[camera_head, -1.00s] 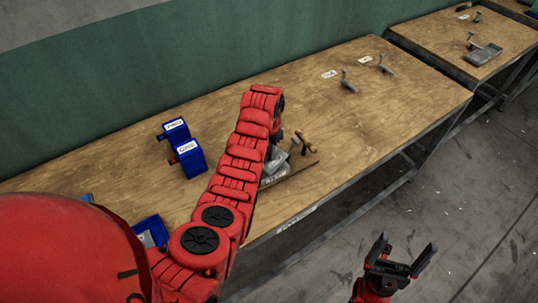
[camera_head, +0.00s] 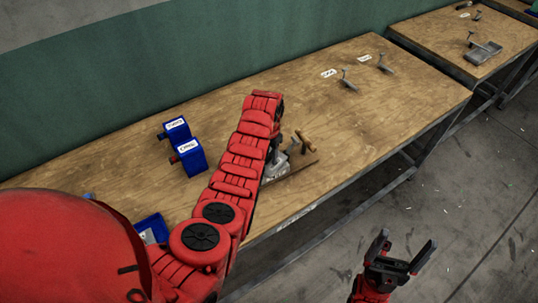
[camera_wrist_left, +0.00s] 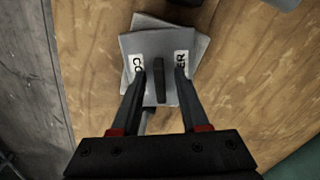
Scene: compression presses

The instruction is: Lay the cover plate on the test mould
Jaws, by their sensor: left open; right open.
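In the left wrist view, the square grey cover plate (camera_wrist_left: 160,45) bears a white label, partly hidden by my fingers. A dark upright grip (camera_wrist_left: 159,82) stands at its middle. A second grey square thing (camera_wrist_left: 199,48), perhaps the test mould, shows beneath it, turned at a slight angle. Whether the plate rests flat on it I cannot tell. My left gripper (camera_wrist_left: 160,76) is open, with one finger on each side of the grip and gaps between. In the head view my left arm hides most of this spot. My right gripper (camera_head: 407,246) is open and empty, off the table's front.
Two blue boxes (camera_head: 190,157) with white labels stand left of my left arm. A blue tray (camera_head: 152,229) lies near the front left. A wooden-handled tool (camera_head: 306,141) is just right of the left gripper. The table (camera_head: 400,110) is largely clear at right, with metal pieces (camera_head: 348,80) at back.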

